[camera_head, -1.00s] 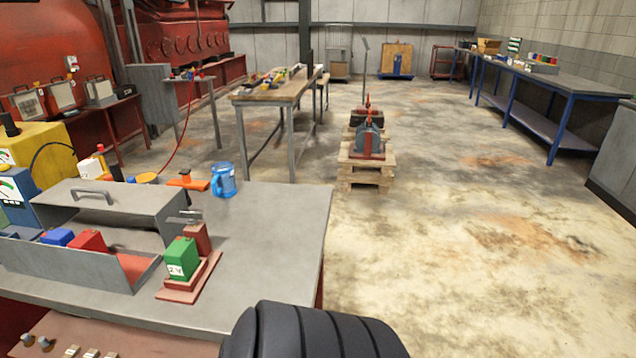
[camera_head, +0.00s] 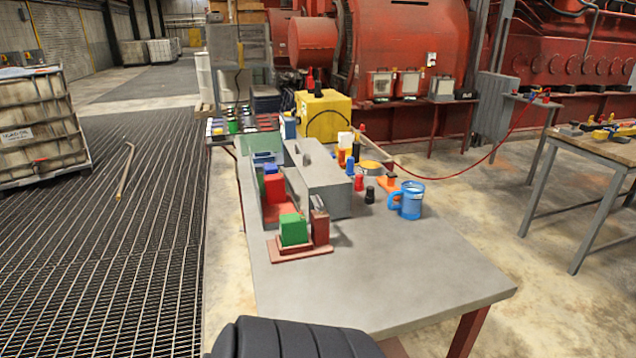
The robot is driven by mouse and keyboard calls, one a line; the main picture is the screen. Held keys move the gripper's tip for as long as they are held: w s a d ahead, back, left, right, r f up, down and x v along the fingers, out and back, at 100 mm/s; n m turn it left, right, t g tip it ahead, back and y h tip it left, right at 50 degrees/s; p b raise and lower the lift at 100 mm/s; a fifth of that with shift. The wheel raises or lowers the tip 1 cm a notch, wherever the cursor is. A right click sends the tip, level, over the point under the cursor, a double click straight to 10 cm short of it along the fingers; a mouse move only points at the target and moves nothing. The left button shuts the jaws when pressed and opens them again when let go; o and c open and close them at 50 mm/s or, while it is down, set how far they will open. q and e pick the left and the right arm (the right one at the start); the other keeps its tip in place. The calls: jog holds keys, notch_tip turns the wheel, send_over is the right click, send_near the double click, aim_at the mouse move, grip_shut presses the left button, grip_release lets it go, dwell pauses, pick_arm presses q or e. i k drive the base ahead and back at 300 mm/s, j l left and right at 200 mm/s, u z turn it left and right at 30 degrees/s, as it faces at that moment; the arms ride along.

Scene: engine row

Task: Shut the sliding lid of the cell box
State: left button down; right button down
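The cell box (camera_head: 273,213) is a grey open-topped box on the grey workbench (camera_head: 410,275). Its grey lid (camera_head: 320,178), with a dark handle on top, sits toward the right side of the box. The left part of the box is uncovered. A red block (camera_head: 274,188) and a blue block (camera_head: 270,169) show in the opening. A green block (camera_head: 293,230) and a dark red block (camera_head: 320,227) stand on a red base in front of the box. Neither of my grippers is in view.
A blue mug (camera_head: 409,201), an orange piece (camera_head: 388,183) and small red and black items stand right of the lid. A yellow box (camera_head: 325,116) stands behind. The bench's front right is clear. A wooden table (camera_head: 610,147) is at far right.

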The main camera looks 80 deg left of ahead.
aim_at(323, 177)
jog(key=i+u, duration=0.2)
jog(key=u, duration=0.25)
jog(key=i+u, duration=0.15)
jog(key=u, duration=0.3)
jog(key=i+l+u, duration=0.1)
jog(key=u, duration=0.35)
jog(key=i+l+u, duration=0.15)
jog(key=u, duration=0.3)
jog(key=i+l+u, duration=0.2)
jog(key=u, duration=0.25)
jog(key=i+l+u, duration=0.1)
jog(key=u, duration=0.3)
jog(key=i+l+u, duration=0.1)
jog(key=u, duration=0.35)
jog(key=l+u, duration=0.15)
jog(key=u, duration=0.25)
jog(key=i+l+u, duration=0.1)
jog(key=u, duration=0.3)
jog(key=l+u, duration=0.25)
jog(key=u, duration=0.2)
